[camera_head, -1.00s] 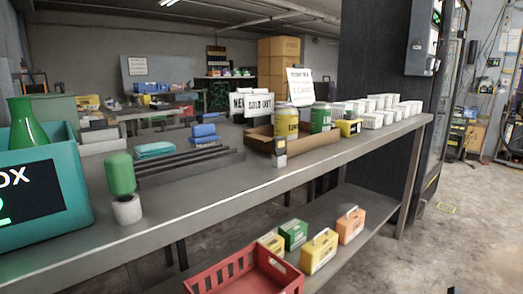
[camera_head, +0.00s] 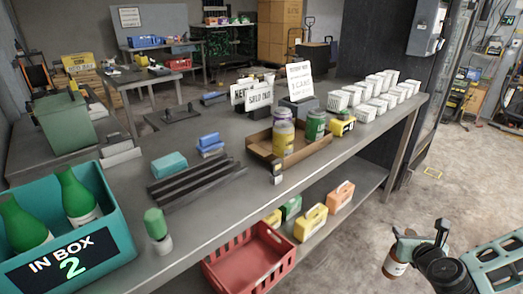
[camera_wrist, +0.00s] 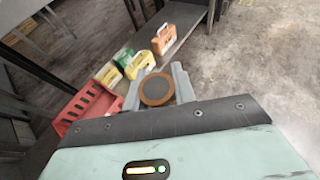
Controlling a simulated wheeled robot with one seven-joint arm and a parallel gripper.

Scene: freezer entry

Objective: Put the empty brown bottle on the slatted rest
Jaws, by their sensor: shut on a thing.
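My gripper (camera_head: 408,244) is at the lower right in the head view, over the floor in front of the bench. It is shut on a brown bottle (camera_head: 396,263) with a pale label. In the wrist view the bottle shows end-on as a brown round (camera_wrist: 156,89) between the two grey fingers (camera_wrist: 157,88). The slatted rest (camera_head: 196,184), a set of dark parallel bars, lies on the bench top left of centre, well away from my gripper. Its bars look bare.
A teal in box (camera_head: 115,228) with green bottles and a green-topped bottle (camera_head: 157,226) stand left of the rest. Teal and blue packs lie behind it. A cardboard tray (camera_head: 262,146) with jars is to its right. A red crate (camera_head: 250,262) sits below.

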